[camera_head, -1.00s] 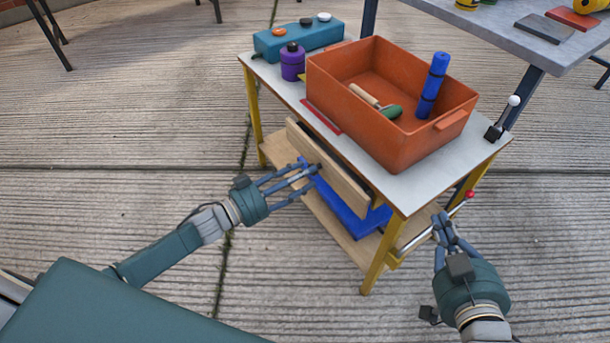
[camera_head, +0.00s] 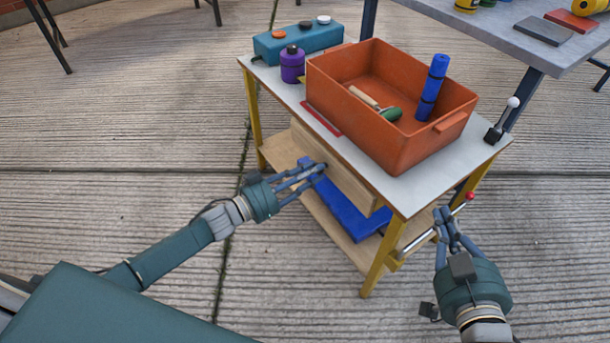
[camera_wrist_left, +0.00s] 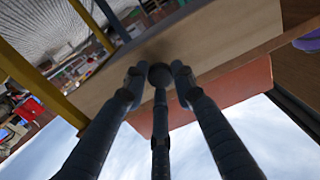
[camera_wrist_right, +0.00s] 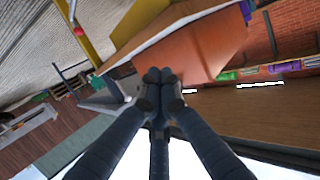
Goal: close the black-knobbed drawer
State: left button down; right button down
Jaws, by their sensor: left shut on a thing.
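The drawer (camera_head: 350,182) has a light wooden front and sits under the white top of the yellow-legged workbench (camera_head: 405,192). Its front is close to the bench's edge, with little or no gap visible. My left gripper (camera_head: 318,168) is at the drawer front, with its fingers closed around the black knob. In the left wrist view the dark round knob (camera_wrist_left: 160,75) shows between the fingertips, against the wooden front (camera_wrist_left: 225,45). My right gripper (camera_head: 447,215) is empty beside the bench's right end, its fingertips together in the right wrist view (camera_wrist_right: 158,78).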

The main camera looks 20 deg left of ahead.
pick_arm(q)
jog(key=shift+x, duration=0.95)
jog(key=shift+a, duration=0.1)
jog(key=c, duration=1.6)
grip_release()
jog(key=shift+f, duration=0.1)
jog(key=shift+o, duration=0.8)
jog(key=shift+w, duration=0.15)
pick_arm(e)
jog(key=shift+w+a+r, duration=0.1)
jog(key=shift+w+r, duration=0.1)
jog(key=shift+r, duration=0.2)
jog(key=shift+r, duration=0.1)
pick_arm(q)
jog(key=v, duration=1.1)
jog(key=shift+s+a, duration=0.15)
jog(key=shift+s, duration=0.25)
